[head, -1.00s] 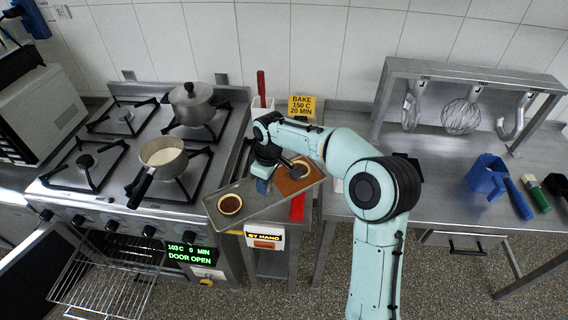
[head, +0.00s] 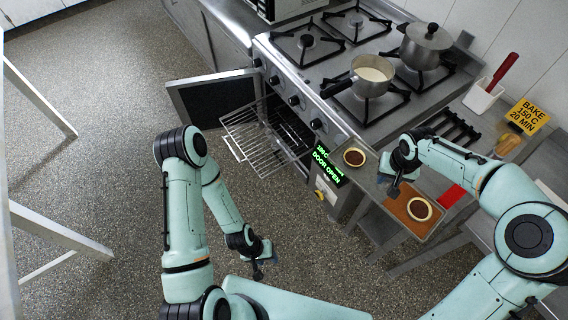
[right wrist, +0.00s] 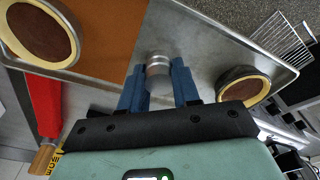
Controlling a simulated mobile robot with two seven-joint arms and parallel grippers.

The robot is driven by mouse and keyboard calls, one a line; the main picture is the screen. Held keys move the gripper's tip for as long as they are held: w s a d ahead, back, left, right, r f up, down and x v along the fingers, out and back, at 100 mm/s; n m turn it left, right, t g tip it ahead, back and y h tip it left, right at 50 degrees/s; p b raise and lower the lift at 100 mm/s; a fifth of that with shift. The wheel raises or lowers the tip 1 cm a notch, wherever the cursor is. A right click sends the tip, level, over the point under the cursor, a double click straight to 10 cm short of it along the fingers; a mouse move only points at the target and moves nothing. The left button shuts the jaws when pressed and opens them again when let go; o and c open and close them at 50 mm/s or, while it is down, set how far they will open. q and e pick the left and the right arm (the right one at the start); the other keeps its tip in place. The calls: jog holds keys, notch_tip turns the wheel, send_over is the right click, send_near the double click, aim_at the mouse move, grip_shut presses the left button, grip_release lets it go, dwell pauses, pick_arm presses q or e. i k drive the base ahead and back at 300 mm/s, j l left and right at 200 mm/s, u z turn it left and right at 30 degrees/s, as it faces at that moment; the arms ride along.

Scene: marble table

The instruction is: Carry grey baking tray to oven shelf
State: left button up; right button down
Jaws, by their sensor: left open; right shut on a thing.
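The grey baking tray (head: 371,181) is beside the oven's front right corner in the head view. It carries a brown mat (head: 397,206) and two filled tarts, one on bare metal (head: 355,157) and one on the mat (head: 419,209). My right gripper (head: 394,188) is shut on the tray's round metal knob (right wrist: 158,74), between the tarts. The tray (right wrist: 215,58) also shows in the right wrist view. The oven shelf (head: 258,146), a wire rack, sticks out of the open oven, left of the tray. My left gripper (head: 262,262) is open and empty above the floor.
The open oven door (head: 213,98) stands left of the rack. A display (head: 327,164) reads DOOR OPEN. A saucepan (head: 371,76) and a lidded pot (head: 426,45) stand on the hob. A yellow bake sign (head: 528,116) is at right. Floor before the rack is clear.

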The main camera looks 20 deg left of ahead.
aim_at(258, 135)
jog(key=i+j, duration=0.15)
jog(key=j, duration=0.2)
jog(key=i+j, duration=0.15)
jog(key=j, duration=0.2)
jog(key=i+j+u, duration=0.1)
jog(key=j, duration=0.25)
jog(key=i+j, duration=0.2)
jog(key=j, duration=0.15)
